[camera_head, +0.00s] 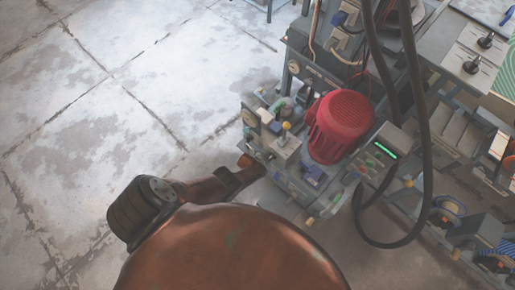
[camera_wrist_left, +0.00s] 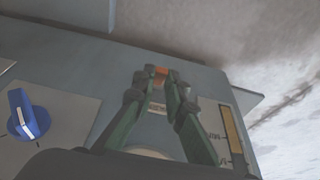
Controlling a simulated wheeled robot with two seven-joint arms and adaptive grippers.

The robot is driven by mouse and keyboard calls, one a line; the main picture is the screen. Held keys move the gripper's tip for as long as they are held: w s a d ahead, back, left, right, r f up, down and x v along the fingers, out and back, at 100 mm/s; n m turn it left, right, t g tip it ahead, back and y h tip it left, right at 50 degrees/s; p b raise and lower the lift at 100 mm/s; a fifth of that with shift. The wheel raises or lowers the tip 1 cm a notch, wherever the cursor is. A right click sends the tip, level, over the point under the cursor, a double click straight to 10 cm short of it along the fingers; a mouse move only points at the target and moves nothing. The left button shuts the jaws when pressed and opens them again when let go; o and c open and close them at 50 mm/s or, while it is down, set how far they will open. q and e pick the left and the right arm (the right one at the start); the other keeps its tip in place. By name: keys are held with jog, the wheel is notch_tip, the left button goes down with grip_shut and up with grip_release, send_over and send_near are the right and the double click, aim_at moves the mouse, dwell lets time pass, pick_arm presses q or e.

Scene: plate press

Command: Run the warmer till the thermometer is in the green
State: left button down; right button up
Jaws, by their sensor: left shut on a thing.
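My left gripper (camera_wrist_left: 160,80) has its green fingers closed together at the tips on a small orange piece (camera_wrist_left: 161,71) on the grey panel. The orange piece also shows in the head view (camera_head: 244,161), at the near left edge of the machine, where my arm reaches it. A narrow yellow-brown strip with dark marks (camera_wrist_left: 233,130), perhaps the thermometer, lies on the panel right of the fingers. Its reading and any green zone are too unclear to tell. My right gripper is not in view.
A blue knob (camera_wrist_left: 27,115) sits on the panel left of the fingers. Black hoses (camera_head: 425,150) hang at the right. Open concrete floor (camera_head: 90,110) lies left.

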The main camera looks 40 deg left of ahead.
aim_at(262, 158)
pick_arm(q)
jog(key=c, duration=2)
grip_release()
jog(key=shift+o, duration=0.2)
jog(key=shift+d, duration=0.2)
jog(key=shift+d+r, duration=0.1)
jog(key=shift+r, duration=0.05)
jog(key=shift+v, duration=0.95)
jog(key=v, duration=0.9)
jog(key=shift+s+a+r, duration=0.15)
jog(key=shift+a+r, duration=0.15)
jog(key=shift+r, duration=0.1)
